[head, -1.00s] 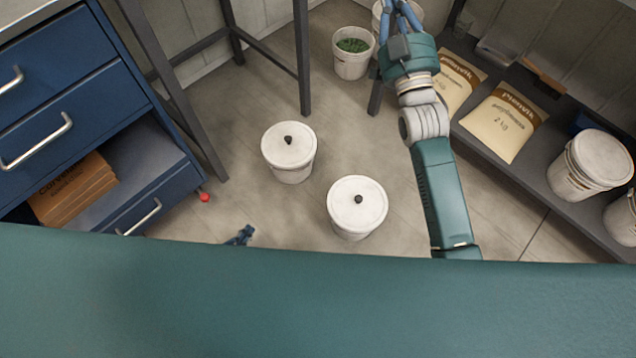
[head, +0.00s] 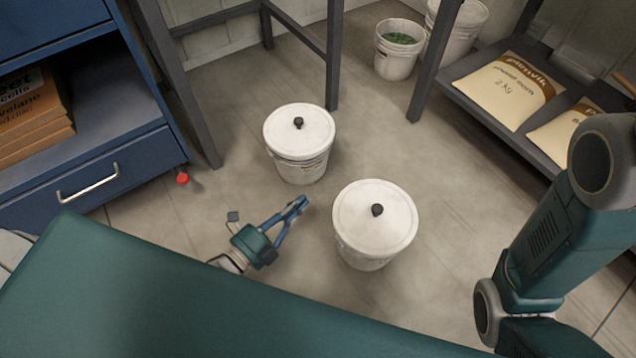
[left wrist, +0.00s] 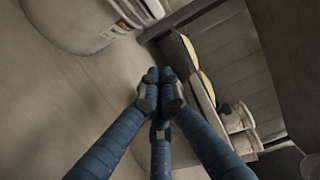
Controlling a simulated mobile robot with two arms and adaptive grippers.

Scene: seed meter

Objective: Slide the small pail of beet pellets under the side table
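Two white lidded pails with dark knobs stand upright on the floor: a nearer pail (head: 375,225) and a farther pail (head: 300,145). I cannot tell which one holds beet pellets. A smaller open pail (head: 395,58) with green contents stands at the back. Dark legs (head: 333,55) of a tall table frame stand behind the lidded pails; its top is out of view. My left gripper (head: 302,204) is left of the nearer pail and apart from it, fingertips together and empty. The left wrist view shows those fingertips (left wrist: 160,78) meeting, with a white pail (left wrist: 75,20) at upper left. My right gripper is out of view.
A blue drawer cabinet (head: 95,170) stands at left, with a red knob (head: 182,179) by its corner. A low dark shelf (head: 480,115) with paper sacks (head: 505,88) runs along the right. Another white bucket (head: 458,30) stands at the back. Floor between the frame legs is clear.

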